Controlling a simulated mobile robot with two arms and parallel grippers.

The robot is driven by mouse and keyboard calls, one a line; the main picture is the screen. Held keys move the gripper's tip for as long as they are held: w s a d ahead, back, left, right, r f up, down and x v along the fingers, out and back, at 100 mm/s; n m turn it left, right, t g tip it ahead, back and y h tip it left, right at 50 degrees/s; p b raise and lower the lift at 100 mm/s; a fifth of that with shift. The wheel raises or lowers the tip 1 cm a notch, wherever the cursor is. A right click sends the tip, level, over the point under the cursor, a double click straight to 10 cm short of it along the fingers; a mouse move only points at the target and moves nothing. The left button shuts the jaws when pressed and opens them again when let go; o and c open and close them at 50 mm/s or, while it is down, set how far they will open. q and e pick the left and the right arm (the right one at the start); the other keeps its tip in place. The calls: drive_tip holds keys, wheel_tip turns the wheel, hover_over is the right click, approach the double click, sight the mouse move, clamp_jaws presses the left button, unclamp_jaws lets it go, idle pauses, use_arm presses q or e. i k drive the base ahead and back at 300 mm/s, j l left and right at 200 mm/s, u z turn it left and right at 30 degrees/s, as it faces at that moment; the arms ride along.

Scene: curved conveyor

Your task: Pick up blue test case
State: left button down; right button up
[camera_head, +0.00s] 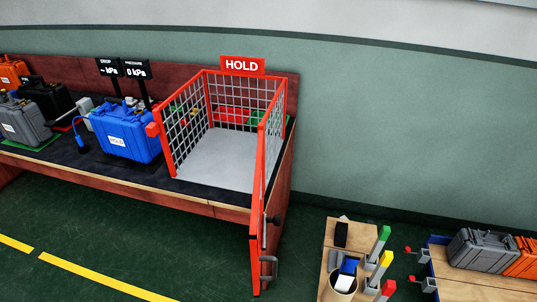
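The blue test case (127,132) stands upright on the dark top of the workbench (184,190), left of a red wire cage. It is closed, with a white label reading HOLD on its front. A small blue connector on a cable (80,139) hangs beside its left side. Two black displays marked kPa (123,68) stand on posts behind it. Neither of my grippers is in view.
The red cage (210,120) has a HOLD sign (242,65), an empty grey floor and its door swung open toward the front. Grey (22,118), black (52,100) and orange (14,73) cases stand at the left. A low table (345,245) and more cases (482,250) are at lower right. Green floor is clear in front.

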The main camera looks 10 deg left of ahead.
sight(120, 131)
drive_tip(key=l+u, duration=0.75)
drive_tip(key=i+l, duration=0.05)
